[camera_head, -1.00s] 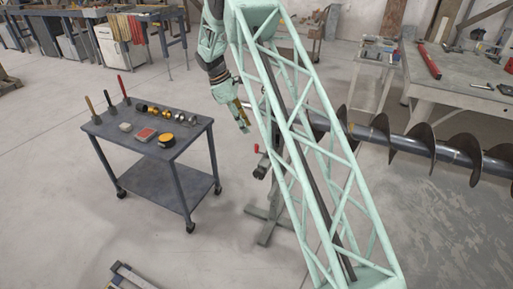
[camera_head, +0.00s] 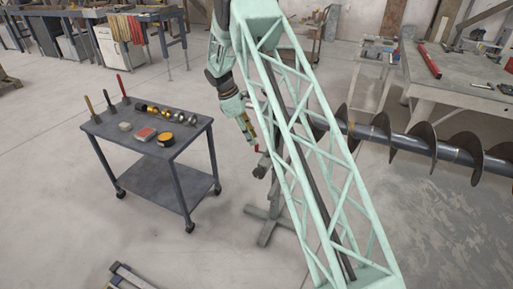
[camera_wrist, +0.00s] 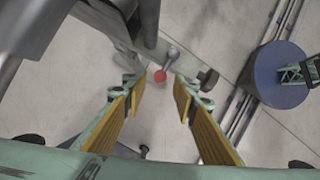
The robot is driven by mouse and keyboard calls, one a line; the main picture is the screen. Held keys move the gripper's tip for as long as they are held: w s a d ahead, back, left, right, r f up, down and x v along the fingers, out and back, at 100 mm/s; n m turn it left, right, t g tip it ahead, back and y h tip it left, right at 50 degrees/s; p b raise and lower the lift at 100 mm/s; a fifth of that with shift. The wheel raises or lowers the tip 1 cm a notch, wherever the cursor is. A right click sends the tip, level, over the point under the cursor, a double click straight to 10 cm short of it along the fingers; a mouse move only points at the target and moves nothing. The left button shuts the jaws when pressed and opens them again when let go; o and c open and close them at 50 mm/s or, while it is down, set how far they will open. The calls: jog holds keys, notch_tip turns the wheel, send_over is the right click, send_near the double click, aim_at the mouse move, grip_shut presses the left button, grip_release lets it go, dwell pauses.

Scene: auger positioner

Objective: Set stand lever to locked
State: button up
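The stand lever's red knob (camera_head: 257,148) shows just beside my fingertips in the head view, partly crowded by my gripper (camera_head: 250,138) and arm. In the wrist view the red knob (camera_wrist: 160,76) on its short grey lever (camera_wrist: 171,58) appears between the tips of my gripper (camera_wrist: 160,84). The two yellow-padded fingers are apart, with clear gaps to the knob on both sides; the exact depth is hard to tell. The grey stand (camera_head: 264,212) stands on the floor, its upper part partly hidden behind my green lattice arm.
The long auger (camera_head: 455,154) extends to the right behind my arm. A dark cart (camera_head: 150,186) with tools stands to the left, with clear floor between it and the stand. In the wrist view grey stand beams (camera_wrist: 118,28) lie close at upper left, and a blue disc (camera_wrist: 278,88) is at right.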

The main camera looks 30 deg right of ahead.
aim_at(256, 151)
jog(key=shift+b+x, duration=0.35)
jog(key=shift+x, duration=2.6)
jog(key=shift+c, duration=0.9)
grip_shut()
